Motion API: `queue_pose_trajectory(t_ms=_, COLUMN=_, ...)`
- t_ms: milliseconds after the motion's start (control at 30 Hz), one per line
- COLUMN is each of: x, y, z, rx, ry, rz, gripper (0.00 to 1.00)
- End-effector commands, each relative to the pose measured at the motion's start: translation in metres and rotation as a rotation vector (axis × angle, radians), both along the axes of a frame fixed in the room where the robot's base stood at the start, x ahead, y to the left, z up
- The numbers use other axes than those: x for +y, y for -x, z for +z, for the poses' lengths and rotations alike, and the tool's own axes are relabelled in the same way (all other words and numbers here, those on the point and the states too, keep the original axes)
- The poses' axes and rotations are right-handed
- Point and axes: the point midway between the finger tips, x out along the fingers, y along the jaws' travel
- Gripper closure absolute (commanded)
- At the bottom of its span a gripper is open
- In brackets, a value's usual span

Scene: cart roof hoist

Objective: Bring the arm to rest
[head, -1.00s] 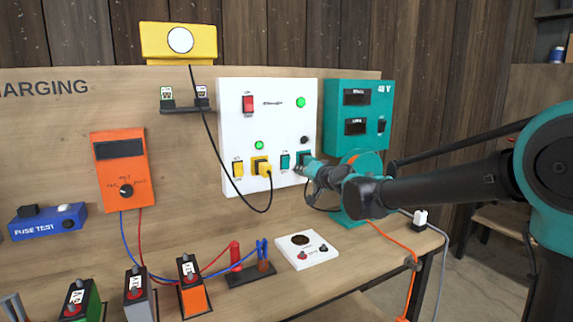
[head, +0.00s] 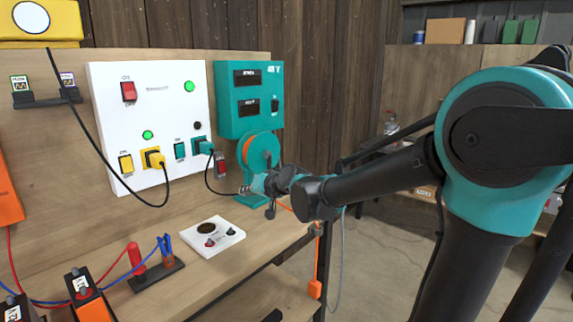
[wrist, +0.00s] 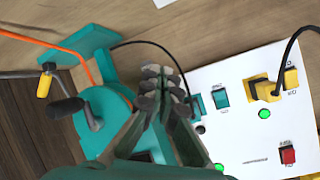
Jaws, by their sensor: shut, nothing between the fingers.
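My gripper (head: 250,189) is in front of the teal cable reel (head: 264,150) in the head view, small and partly merged with its teal base. In the wrist view my gripper (wrist: 163,82) has its dark fingertips together with nothing between them. The tips appear in front of the bench and the left edge of the white panel (wrist: 232,110). A teal plug (head: 205,146) sits in the panel's teal socket, with a black cable hanging from it. My arm reaches in from the right.
The white panel (head: 110,100) has a yellow plug (head: 154,158) and lit green lamps. A teal 48 V box (head: 249,100) is above the reel. A white knob box (head: 210,237) lies on the bench. An orange cable hangs at the bench's right edge. Floor at right is open.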

Motion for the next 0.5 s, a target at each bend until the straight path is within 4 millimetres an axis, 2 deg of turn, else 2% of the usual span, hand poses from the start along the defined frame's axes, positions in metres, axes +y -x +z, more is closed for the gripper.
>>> queue_pose_trajectory(t_ms=33, x=-0.031, y=0.009, z=-0.018, rx=0.021, ry=0.052, rz=-0.018, gripper=1.0)
queue_pose_trajectory(t_ms=200, x=-0.122, y=0.051, z=-0.081, rx=0.116, ry=0.234, rz=-0.068, gripper=1.0)
queue_pose_trajectory(t_ms=367, x=-0.203, y=0.104, z=-0.136, rx=0.23, ry=0.392, rz=-0.133, gripper=1.0)
queue_pose_trajectory(t_ms=500, x=-0.265, y=0.157, z=-0.179, rx=0.343, ry=0.513, rz=-0.197, gripper=1.0)
